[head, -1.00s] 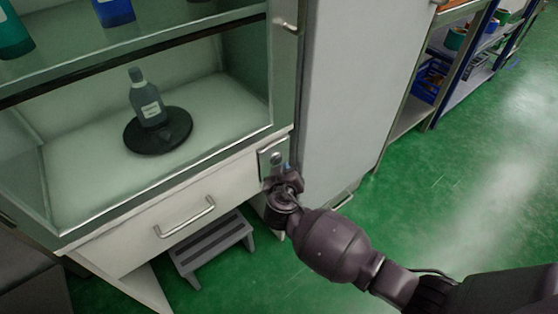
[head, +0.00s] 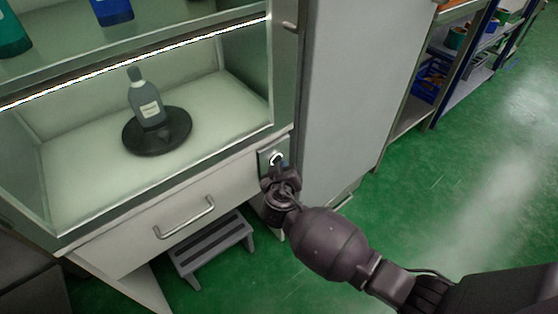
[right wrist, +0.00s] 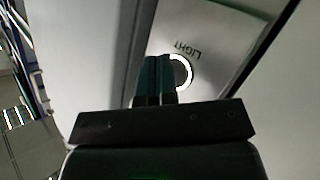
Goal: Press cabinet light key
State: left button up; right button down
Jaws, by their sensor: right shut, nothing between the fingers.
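The cabinet light key is a round button with a glowing white ring (head: 276,158) on a small metal plate at the cabinet's right front edge. In the right wrist view the lit ring (right wrist: 183,73) sits below the word LIGHT, which appears upside down. My right gripper (head: 281,172) is at the plate, just below the key. In the right wrist view its closed fingers (right wrist: 158,62) overlap the left part of the ring; I cannot tell whether they touch it. A light strip (head: 140,62) under the cabinet's upper shelf glows white. My left gripper is not in view.
A grey bottle (head: 147,101) stands on a black round disc (head: 157,146) inside the cabinet. A drawer with a handle (head: 184,217) is below, with a grey step stool (head: 212,247) under it. Green floor lies open to the right.

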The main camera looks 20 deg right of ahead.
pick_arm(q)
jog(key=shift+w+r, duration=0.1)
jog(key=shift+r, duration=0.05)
pick_arm(e)
jog(key=shift+s+d, duration=0.3)
jog(key=shift+s, duration=0.55)
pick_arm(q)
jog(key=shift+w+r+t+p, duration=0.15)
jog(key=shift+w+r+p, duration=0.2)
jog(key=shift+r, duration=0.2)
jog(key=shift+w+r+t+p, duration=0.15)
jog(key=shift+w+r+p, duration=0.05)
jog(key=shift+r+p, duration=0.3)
pick_arm(e)
jog(key=s+d, duration=0.2)
jog(key=s, duration=0.3)
jog(key=shift+s, duration=0.35)
